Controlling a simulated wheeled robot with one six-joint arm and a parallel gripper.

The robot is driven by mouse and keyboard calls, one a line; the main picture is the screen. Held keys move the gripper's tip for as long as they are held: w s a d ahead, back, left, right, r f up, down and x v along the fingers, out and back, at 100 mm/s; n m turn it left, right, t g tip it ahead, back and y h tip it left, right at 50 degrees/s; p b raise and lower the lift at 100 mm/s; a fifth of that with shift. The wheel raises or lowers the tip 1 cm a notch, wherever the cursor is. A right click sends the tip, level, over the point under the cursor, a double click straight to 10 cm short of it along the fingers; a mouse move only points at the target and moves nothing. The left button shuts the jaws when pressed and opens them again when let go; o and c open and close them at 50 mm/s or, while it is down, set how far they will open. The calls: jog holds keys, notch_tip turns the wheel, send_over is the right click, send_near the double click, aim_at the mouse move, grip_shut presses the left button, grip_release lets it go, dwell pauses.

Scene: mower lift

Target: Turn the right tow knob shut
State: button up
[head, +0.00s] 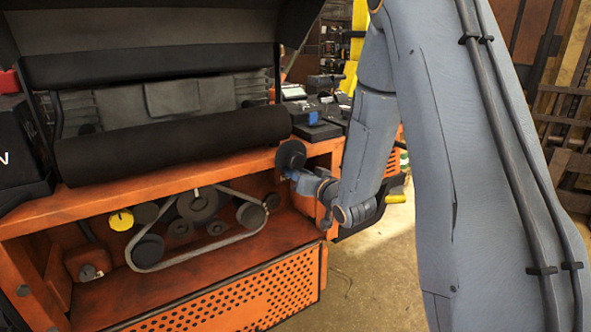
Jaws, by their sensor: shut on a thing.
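My gripper (288,176) reaches in from the right to the open orange front of the mower (240,190). It is at the right end of the engine bay and is shut on the right tow knob. The knob itself is hidden behind the fingers and wrist, so I cannot tell how far it is turned. An orange housing (304,202) shows just below the gripper. A similar orange housing with a small grey knob (88,272) sits at the left end of the bay.
A belt (160,262) runs around several dark pulleys, with a yellow cap (121,220) at their left. A black roller (170,148) lies above the bay. A perforated orange panel (240,302) is below. Clear concrete floor (385,265) lies to the right.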

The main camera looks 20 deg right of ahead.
jog(key=m+p, duration=0.2)
jog(key=m, duration=0.2)
jog(key=shift+d+y, duration=0.1)
jog(key=shift+y, duration=0.3)
jog(key=shift+m, duration=0.3)
jog(key=o, duration=1.1)
jog(key=shift+c, duration=0.2)
jog(key=b+v, duration=0.1)
jog(key=v, duration=0.6)
jog(key=shift+s, duration=0.35)
jog(key=shift+d+r, duration=0.1)
jog(key=shift+d, duration=0.05)
